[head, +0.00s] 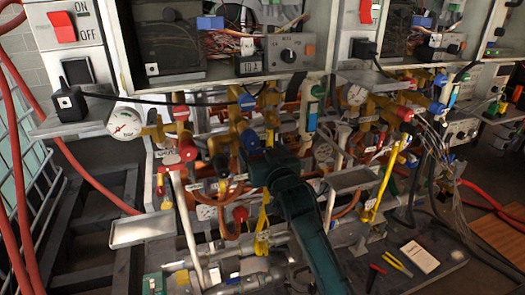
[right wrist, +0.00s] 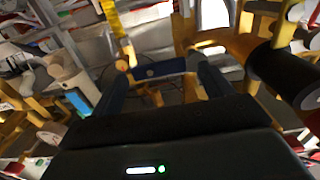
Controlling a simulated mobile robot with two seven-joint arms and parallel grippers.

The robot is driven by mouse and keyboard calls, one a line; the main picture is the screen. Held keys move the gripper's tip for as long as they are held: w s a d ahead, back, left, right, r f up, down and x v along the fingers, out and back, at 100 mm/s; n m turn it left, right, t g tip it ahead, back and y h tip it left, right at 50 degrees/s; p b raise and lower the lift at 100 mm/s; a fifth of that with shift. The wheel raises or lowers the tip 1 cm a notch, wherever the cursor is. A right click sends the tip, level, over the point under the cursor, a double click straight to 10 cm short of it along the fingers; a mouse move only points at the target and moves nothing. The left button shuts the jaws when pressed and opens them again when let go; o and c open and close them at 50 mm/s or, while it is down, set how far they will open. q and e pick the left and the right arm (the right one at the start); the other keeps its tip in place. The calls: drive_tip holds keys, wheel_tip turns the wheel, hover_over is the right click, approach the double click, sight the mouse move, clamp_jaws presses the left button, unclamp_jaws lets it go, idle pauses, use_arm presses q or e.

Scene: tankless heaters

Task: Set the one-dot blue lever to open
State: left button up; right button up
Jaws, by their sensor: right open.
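My right gripper (head: 257,156) reaches up from the bottom centre into the pipework in the head view. In the right wrist view its two fingers (right wrist: 160,82) are apart. A short blue lever (right wrist: 160,69) with a small light dot lies crosswise between the fingertips. A finger is near each end of it; I cannot tell whether either touches. In the head view a blue part (head: 250,140) shows right at the gripper's tip, partly hidden by the gripper. Its dots are too small to read there. My left gripper is not in view.
Other blue handles (head: 247,102) and red knobs (head: 187,152) crowd the brass valves. A pressure gauge (head: 124,123) is at left. Metal trays (head: 141,230) stick out in front. In the wrist view a black cylinder (right wrist: 283,76) stands close right of the fingers.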

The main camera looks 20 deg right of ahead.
drive_tip(key=c, duration=1.4)
